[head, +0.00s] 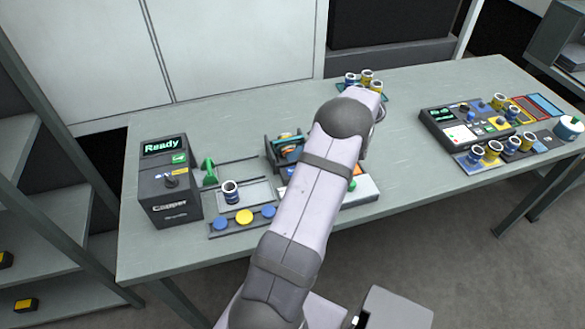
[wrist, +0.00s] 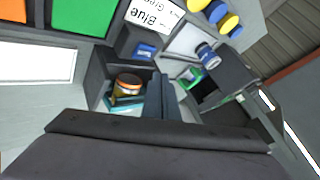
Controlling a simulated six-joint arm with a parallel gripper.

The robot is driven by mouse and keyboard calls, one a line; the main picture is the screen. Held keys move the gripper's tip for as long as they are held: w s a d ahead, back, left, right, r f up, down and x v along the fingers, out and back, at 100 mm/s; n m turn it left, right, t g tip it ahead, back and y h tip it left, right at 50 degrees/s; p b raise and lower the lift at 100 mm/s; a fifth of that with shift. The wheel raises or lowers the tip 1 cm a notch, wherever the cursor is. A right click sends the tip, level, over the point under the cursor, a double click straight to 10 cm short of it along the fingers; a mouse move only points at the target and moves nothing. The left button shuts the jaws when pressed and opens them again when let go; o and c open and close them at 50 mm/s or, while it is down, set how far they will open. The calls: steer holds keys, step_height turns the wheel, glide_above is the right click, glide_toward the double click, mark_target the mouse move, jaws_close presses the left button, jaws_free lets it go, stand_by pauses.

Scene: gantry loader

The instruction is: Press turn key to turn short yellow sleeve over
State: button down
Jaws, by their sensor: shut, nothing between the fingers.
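My gripper (wrist: 163,82) shows in the wrist view with its fingers shut and empty. It is close beside a dark cradle (wrist: 98,78) that holds a short sleeve (wrist: 128,82) with a yellow-orange band and a dark top. In the head view the cradle (head: 271,150) stands mid-table, with the sleeve (head: 287,138) partly showing; my arm hides its right side and my gripper. A blue key (wrist: 144,52) sits on a dark block just beyond the fingertips in the wrist view. I cannot tell whether it is the turn key or whether the fingers touch anything.
A box reading "Ready" and "Capper" (head: 170,185) stands left, beside a green lever (head: 209,170) and a blue-and-white sleeve (head: 230,191). Blue and yellow discs (head: 245,216) lie in front. A control panel (head: 452,128) and several sleeves stand right. The front left table is clear.

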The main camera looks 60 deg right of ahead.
steer(key=shift+r+p, duration=0.35)
steer(key=shift+r, duration=0.8)
steer(key=w+a+r+n+g+y, duration=0.1)
steer(key=w+a+g, duration=0.35)
steer(key=a, duration=0.85)
steer(key=w+a+n+g, duration=0.1)
steer(key=w+a+g, duration=0.1)
steer(key=w+a, duration=0.8)
steer(key=s+a+n+g+h, duration=0.1)
steer(key=s+a, duration=0.4)
steer(key=a, duration=0.6)
steer(key=s+a+n+g+h, duration=0.1)
steer(key=s+a+h, duration=0.2)
steer(key=s+a, duration=0.3)
steer(key=shift+a+f+n, duration=0.35)
steer(key=shift+a+n, duration=0.05)
steer(key=shift+a, duration=2.35)
